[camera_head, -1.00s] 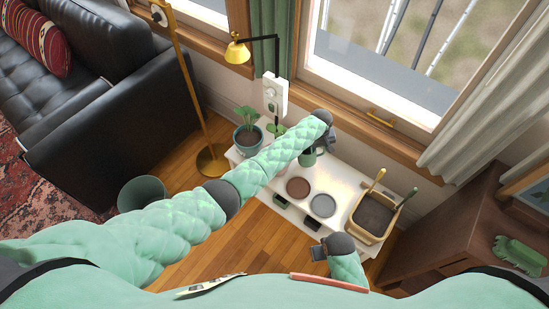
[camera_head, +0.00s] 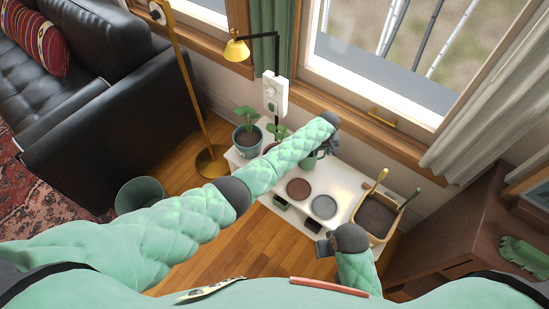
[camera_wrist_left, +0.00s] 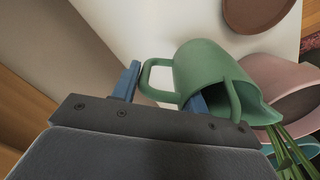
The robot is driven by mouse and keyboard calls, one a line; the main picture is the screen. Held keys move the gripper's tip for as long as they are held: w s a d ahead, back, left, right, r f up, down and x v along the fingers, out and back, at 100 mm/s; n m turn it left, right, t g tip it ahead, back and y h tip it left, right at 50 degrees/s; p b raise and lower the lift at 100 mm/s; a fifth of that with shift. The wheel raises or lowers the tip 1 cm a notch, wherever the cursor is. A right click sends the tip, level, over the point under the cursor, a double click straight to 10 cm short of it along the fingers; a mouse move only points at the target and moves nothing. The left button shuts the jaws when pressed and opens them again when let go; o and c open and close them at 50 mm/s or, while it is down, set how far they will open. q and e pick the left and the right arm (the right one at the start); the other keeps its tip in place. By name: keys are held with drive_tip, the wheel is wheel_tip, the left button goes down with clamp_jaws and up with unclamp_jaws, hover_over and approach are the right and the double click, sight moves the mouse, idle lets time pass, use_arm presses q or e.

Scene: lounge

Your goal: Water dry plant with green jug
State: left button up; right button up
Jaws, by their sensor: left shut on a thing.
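The green jug (camera_head: 309,162) is at the window end of the white table, partly hidden by my left arm. My left gripper (camera_head: 329,147) is shut on it. In the left wrist view the jug (camera_wrist_left: 203,72) has its handle between the blue fingers (camera_wrist_left: 164,92), with its mouth toward the pots. A pink pot (camera_wrist_left: 283,83) is close to the spout there. A plant in a teal pot (camera_head: 247,141) stands at the table's left end. A smaller plant (camera_head: 277,131) is beside it, its pot mostly hidden. I cannot tell which is dry. My right gripper (camera_head: 322,247) is low at the table's front edge; its jaws are unclear.
A brown round dish (camera_head: 298,188) and a grey one (camera_head: 323,206) lie on the white table (camera_head: 345,180). A wooden box (camera_head: 375,219) with tools is at its right end. A lamp pole (camera_head: 187,85) and bin (camera_head: 139,195) are left.

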use_arm(q)
drive_tip(key=shift+r+p, duration=2.45)
drive_tip(key=shift+r, duration=0.15)
drive_tip(key=shift+f, duration=0.1)
